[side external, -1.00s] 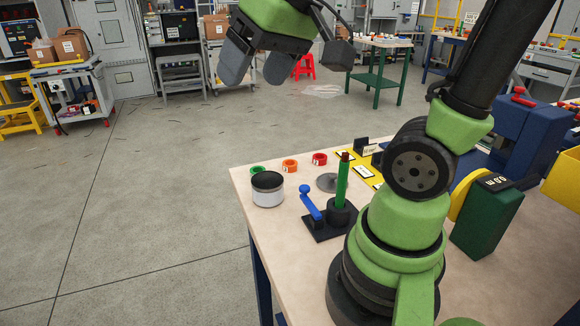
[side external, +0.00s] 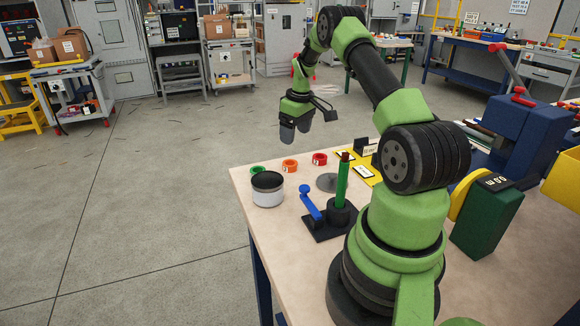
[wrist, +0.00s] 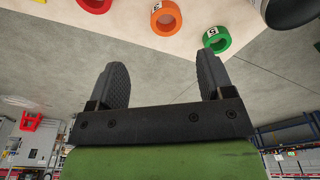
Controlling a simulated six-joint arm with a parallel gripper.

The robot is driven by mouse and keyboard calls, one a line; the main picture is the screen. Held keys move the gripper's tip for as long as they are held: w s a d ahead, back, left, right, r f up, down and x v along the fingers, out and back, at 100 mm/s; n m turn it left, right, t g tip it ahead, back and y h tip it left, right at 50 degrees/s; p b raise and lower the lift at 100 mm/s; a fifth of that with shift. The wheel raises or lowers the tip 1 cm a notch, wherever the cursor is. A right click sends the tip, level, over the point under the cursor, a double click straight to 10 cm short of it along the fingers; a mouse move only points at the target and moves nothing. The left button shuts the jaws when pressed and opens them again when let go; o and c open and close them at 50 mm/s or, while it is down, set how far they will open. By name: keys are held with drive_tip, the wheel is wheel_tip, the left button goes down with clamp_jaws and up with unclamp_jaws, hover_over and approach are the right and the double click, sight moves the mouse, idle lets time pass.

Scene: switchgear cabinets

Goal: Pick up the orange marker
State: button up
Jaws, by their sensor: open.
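The orange marker (side external: 290,168) is a small ring with a white number tag. It lies near the table's far edge, between a green ring (side external: 257,170) and a red ring (side external: 320,159). In the wrist view the orange marker (wrist: 166,30) sits at the top, beyond the fingertips, with the green ring (wrist: 221,47) to its right and the red ring (wrist: 95,5) partly cut off to its left. My gripper (side external: 296,135) is open and empty, above and just beyond the table's far edge. Its two fingers (wrist: 163,70) are spread and apart from the rings.
A white can with a dark top (side external: 267,190) stands close to the green ring. A blue-handled stand (side external: 311,203) with a green post (side external: 342,182) and a grey disc (side external: 327,182) lie nearer my base. Yellow labelled plates (side external: 362,171) are right of the red ring.

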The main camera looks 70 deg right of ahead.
sight(291, 161)
drive_tip(key=f, duration=0.6)
drive_tip(key=w+f, duration=0.1)
drive_tip(key=f, duration=0.2)
drive_tip(key=shift+w+a+f, duration=0.1)
drive_tip(key=shift+a+f, duration=0.05)
drive_tip(key=shift+a, duration=0.15)
drive_tip(key=shift+c, duration=0.2)
drive_tip(key=c, duration=0.9)
